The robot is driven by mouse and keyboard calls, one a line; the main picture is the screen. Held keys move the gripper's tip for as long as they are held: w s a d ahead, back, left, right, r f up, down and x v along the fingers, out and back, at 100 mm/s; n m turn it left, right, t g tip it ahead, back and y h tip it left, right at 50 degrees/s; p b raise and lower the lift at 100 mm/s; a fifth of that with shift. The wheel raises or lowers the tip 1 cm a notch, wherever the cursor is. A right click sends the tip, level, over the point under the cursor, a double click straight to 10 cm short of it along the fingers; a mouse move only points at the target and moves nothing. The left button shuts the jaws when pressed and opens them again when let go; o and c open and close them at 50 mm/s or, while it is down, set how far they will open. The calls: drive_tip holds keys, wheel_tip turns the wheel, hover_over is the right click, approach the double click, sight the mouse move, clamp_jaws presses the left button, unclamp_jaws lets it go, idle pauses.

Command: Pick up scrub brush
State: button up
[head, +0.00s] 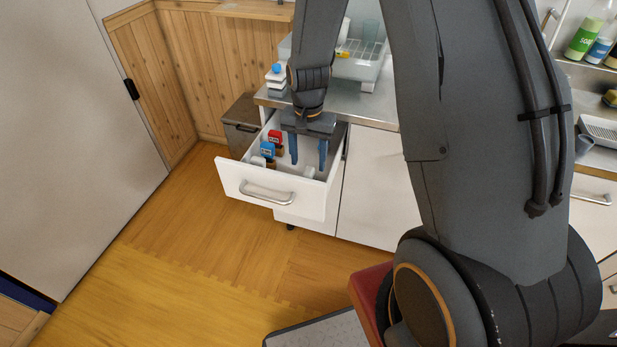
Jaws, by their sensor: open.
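My gripper (308,162) is open, with its two blue fingers pointing down into an open white drawer (270,190). Nothing shows between the fingers. I cannot make out a scrub brush for certain. A small yellow item (343,54) lies by the dish rack on the counter, too small to identify. Part of the drawer's inside is hidden behind my gripper and the drawer front.
Red-labelled (275,137) and blue-labelled (267,149) jars stand in the drawer's left side; pale pieces (309,172) lie near its front. The steel counter (375,108) holds a dish rack (355,66) and a white bottle (276,80). The wooden floor at left is clear.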

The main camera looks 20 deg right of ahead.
sight(309, 170)
drive_tip(key=shift+w+d+f+p, duration=0.1)
drive_tip(key=shift+f+p, duration=0.3)
drive_tip(key=shift+f, duration=1.25)
drive_tip(key=shift+w+d+f+p, duration=0.1)
drive_tip(key=shift+f+p, duration=0.3)
drive_tip(key=shift+f, duration=1.2)
drive_tip(key=c, duration=1.2)
drive_tip(key=shift+o, duration=0.2)
drive_tip(key=shift+r, duration=0.1)
wheel_tip(309, 170, up, 10)
drive_tip(key=shift+f+b, duration=0.1)
drive_tip(key=shift+b, duration=0.75)
drive_tip(key=o, duration=0.5)
drive_tip(key=c, duration=0.4)
